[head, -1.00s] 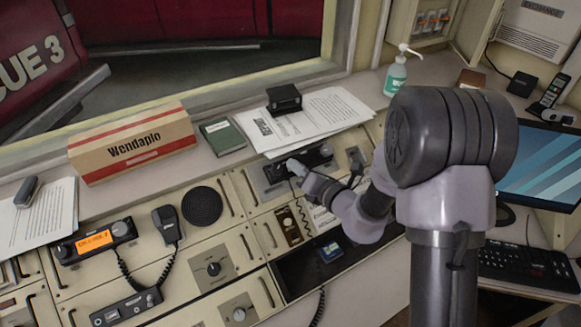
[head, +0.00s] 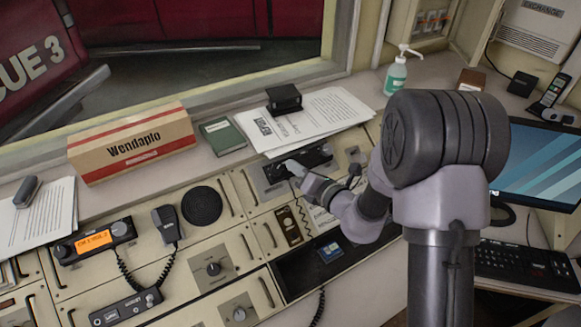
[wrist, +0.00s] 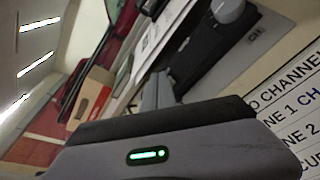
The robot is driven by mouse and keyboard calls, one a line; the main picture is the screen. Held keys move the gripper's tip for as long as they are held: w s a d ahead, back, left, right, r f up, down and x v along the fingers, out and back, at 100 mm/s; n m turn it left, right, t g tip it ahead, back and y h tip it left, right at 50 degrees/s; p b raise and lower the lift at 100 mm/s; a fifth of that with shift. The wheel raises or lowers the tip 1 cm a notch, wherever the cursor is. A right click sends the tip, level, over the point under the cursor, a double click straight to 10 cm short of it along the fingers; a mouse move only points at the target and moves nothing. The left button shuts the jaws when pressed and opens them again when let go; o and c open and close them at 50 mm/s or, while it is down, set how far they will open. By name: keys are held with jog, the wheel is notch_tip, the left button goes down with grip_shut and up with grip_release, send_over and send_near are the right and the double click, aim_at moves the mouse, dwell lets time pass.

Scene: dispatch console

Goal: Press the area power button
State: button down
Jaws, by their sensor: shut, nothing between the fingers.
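No button labelled area power can be made out in either view. My gripper (head: 291,166) is shut and empty, just in front of a black radio unit (head: 318,156) set in the cream console. In the wrist view the shut fingers (wrist: 158,88) point towards the console, with the black unit and its round grey knob (wrist: 228,9) beyond them to the right. I cannot tell whether the fingertips touch anything. My wrist and forearm hide part of the console behind them.
A black switch panel (head: 288,226) sits below the gripper. Papers (head: 315,122) and a black box (head: 284,99) lie on the ledge above. A Wendaplo carton (head: 132,144), a round speaker (head: 202,205) and a handheld microphone (head: 167,224) are to the left. A sanitizer bottle (head: 396,77) stands behind.

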jog(key=shift+w+f, duration=0.1)
jog(key=shift+f, duration=0.05)
jog(key=shift+s+d+r+p, duration=0.1)
jog(key=shift+s+r+p, duration=0.2)
jog(key=shift+r+p, duration=0.2)
jog(key=shift+r, duration=0.1)
jog(key=s+r+p, duration=0.1)
jog(key=d+r+p, duration=0.1)
jog(key=r, duration=0.1)
jog(key=s+d+r+p, duration=0.1)
jog(key=shift+s+r+p, duration=0.35)
jog(key=shift+r+p, duration=0.05)
